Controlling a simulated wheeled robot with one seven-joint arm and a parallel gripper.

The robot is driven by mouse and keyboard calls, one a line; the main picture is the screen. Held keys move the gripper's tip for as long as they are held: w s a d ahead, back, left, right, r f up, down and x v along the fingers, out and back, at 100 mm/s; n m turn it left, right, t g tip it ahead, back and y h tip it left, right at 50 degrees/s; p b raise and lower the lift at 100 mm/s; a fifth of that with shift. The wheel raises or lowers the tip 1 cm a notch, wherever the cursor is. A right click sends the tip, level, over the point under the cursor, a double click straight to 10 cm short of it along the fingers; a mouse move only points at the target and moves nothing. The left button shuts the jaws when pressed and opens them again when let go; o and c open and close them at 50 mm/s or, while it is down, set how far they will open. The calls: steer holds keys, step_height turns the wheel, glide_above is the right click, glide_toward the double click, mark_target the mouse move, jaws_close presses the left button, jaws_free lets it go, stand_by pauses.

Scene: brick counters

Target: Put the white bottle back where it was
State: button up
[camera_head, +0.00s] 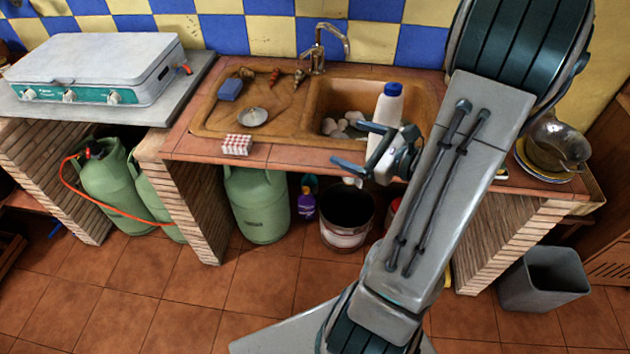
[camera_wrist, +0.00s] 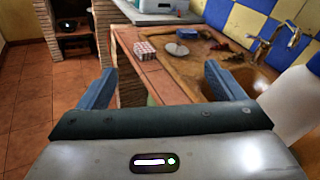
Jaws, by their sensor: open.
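The white bottle (camera_head: 386,108) with a blue cap looks upright at the right part of the sink basin (camera_head: 318,100). My gripper hides its base, so I cannot tell whether it stands in the basin or on the front rim. In the wrist view the bottle (camera_wrist: 289,105) is at the right edge, outside my fingers. My gripper (camera_head: 349,143) is open at the counter's front edge, in front of the bottle, with its fingers pointing left. In the wrist view my gripper (camera_wrist: 158,72) has nothing between its blue fingers.
Several pale round items (camera_head: 347,123) lie in the basin beneath the faucet (camera_head: 325,45). A blue sponge (camera_head: 230,89), a small dish (camera_head: 252,117) and a red-checked box (camera_head: 237,145) are to the left. A glass pot (camera_head: 557,145) stands at the right end.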

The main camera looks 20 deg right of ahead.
steer(key=s+a+r+n+g+y, duration=0.1)
steer(key=s+a+n+g, duration=0.3)
steer(key=a+n+g, duration=0.3)
steer(key=s+a+n+g, duration=0.3)
steer(key=a+n+g, duration=0.2)
steer(key=a+n, duration=0.3)
steer(key=s+r+n+h, duration=0.4)
steer(key=n+h, duration=0.5)
steer(key=n, duration=0.3)
steer(key=shift+a+r+n+t, duration=0.3)
steer(key=shift+a+r+t, duration=0.05)
steer(key=shift+a+t, duration=0.1)
steer(key=shift+s, duration=0.1)
